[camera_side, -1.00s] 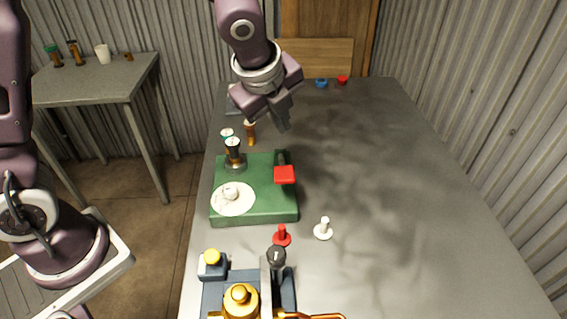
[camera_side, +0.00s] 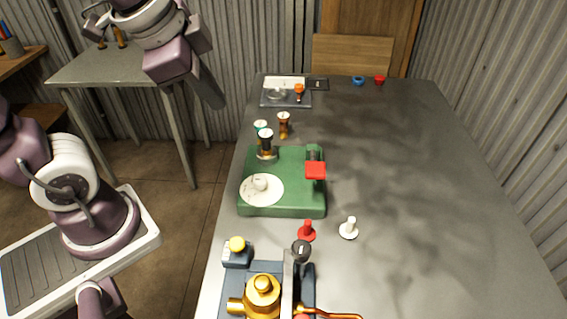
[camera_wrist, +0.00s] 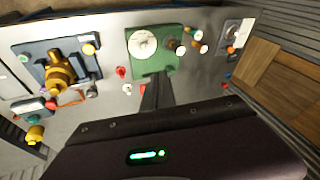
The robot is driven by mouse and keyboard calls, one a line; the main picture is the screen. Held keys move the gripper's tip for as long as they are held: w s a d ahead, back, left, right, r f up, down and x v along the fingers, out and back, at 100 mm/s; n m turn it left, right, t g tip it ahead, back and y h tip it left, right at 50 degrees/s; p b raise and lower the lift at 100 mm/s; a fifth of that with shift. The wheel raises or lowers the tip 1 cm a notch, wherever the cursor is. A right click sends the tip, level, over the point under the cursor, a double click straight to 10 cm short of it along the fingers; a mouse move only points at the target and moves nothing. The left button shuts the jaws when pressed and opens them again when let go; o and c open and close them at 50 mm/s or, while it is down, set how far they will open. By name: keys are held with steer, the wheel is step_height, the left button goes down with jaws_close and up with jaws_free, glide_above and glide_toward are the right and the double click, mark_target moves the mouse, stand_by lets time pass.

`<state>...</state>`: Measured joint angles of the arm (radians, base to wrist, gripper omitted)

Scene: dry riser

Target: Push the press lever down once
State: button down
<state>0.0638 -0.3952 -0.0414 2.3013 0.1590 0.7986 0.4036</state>
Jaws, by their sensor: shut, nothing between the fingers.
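A green base (camera_side: 270,211) on the table carries a red pad (camera_side: 316,171) on a short dark arm, which looks like the press lever; the pad appears raised. A white disc (camera_side: 254,192) with a small white piece lies on the same base. The base also shows in the wrist view (camera_wrist: 173,39). A black knob (camera_side: 301,250) on a grey bar stands at the nearer blue fixture; I cannot tell whether it is a lever too. My gripper (camera_side: 215,103) is shut and empty, up and left of the base, apart from everything. Its fingers show in the wrist view (camera_wrist: 155,88).
The brass valve (camera_side: 263,291) on the blue fixture stands in front. Upright cylinders (camera_side: 266,142) stand at the base's back left. A red peg (camera_side: 307,232) and a white peg (camera_side: 349,228) stand before it. The grey table's right side is clear.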

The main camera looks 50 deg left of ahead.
steer(key=s+n+h, duration=0.1)
steer(key=s+n, duration=0.6)
steer(key=s, duration=0.1)
steer(key=w+d+r+m+g, duration=0.1)
steer(key=w+d+r+m, duration=0.1)
steer(key=w+m, duration=0.35)
steer(key=m+g, duration=0.4)
steer(key=m, duration=1.8)
glide_above(315, 169)
steer(key=shift+f, duration=1.25)
step_height(315, 169, down, 14)
steer(key=shift+f, duration=0.1)
